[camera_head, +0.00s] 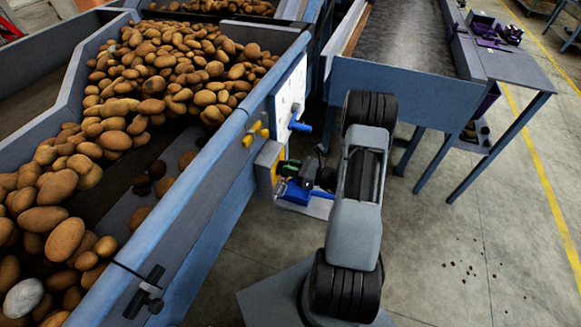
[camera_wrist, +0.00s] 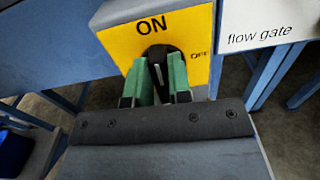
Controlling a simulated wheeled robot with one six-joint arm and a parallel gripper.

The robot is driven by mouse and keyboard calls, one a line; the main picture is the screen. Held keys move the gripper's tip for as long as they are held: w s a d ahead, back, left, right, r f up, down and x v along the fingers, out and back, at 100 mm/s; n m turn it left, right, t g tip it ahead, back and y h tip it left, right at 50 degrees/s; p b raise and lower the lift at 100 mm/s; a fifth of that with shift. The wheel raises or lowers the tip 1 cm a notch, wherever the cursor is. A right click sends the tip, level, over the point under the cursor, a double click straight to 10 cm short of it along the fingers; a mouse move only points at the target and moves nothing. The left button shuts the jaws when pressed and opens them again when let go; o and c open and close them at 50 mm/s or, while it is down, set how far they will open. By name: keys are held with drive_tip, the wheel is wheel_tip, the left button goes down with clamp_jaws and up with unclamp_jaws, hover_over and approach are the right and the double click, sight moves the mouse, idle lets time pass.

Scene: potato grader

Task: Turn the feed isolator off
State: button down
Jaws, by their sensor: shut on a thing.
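The feed isolator is a yellow plate (camera_wrist: 111,38) with a black rotary knob (camera_wrist: 158,53), marked ON above the knob and OFF to its right. The knob stands roughly upright in the wrist view, its top toward ON. My gripper (camera_wrist: 160,80) has its green fingers shut on the knob, one on each side. In the head view the yellow isolator plate (camera_head: 266,160) is on the side of the potato hopper, and my gripper (camera_head: 287,169) reaches it from the right. The fingers hide the lower part of the knob.
A white "flow gate" label (camera_wrist: 268,24) is right of the isolator. A white panel (camera_head: 289,92) with a blue handle (camera_head: 300,126) is just above it in the head view. The hopper (camera_head: 205,165) holds many potatoes. A conveyor (camera_head: 405,85) stands behind my arm; floor at right is open.

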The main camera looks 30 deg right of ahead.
drive_tip(key=shift+w+d+f+m+p, duration=0.25)
drive_tip(key=shift+m+p, duration=0.55)
drive_tip(key=shift+m, duration=2.05)
drive_tip(key=shift+w+d+f+m+p, duration=0.25)
drive_tip(key=shift+m+p, duration=0.6)
drive_tip(key=shift+m, duration=2.05)
drive_tip(key=shift+w+d+f+m+p, duration=0.1)
drive_tip(key=shift+f+m+p, duration=0.5)
drive_tip(key=shift+m, duration=2.25)
drive_tip(key=shift+r, duration=0.25)
drive_tip(key=c, duration=1)
unclamp_jaws()
drive_tip(key=shift+c, duration=0.2)
drive_tip(key=b+v, duration=0.1)
drive_tip(key=v, duration=1.3)
drive_tip(key=shift+a, duration=0.1)
